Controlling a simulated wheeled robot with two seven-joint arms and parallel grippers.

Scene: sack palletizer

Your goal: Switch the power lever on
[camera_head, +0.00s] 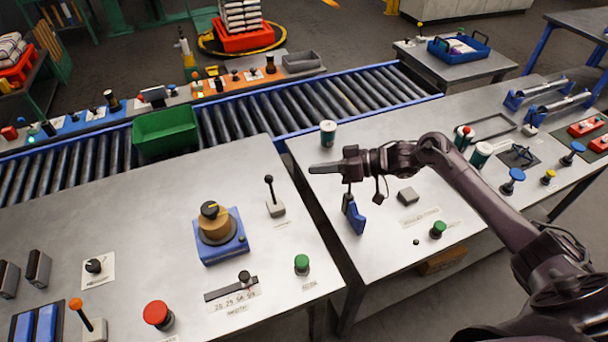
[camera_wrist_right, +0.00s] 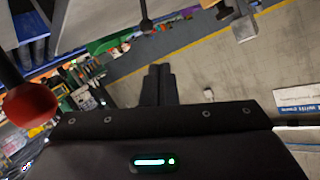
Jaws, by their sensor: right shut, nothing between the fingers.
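A lever with a black ball knob (camera_head: 269,180) stands nearly upright on a small grey base (camera_head: 276,209) near the right edge of the left table. Its label is too small to read, so I cannot tell whether it is the power lever. A second lever with an orange knob (camera_head: 76,304) leans at the bottom left. My right gripper (camera_head: 314,169) is shut and empty, to the right of the black-knobbed lever and apart from it. Its closed fingers also show in the right wrist view (camera_wrist_right: 160,85). My left gripper is out of view.
A blue block with a brown dial (camera_head: 222,245), a red button (camera_head: 157,313) and a green button (camera_head: 302,263) share the left table. A cup (camera_head: 328,134) and a blue part (camera_head: 354,216) are near my right gripper. A red ball (camera_wrist_right: 28,105) is close in the wrist view.

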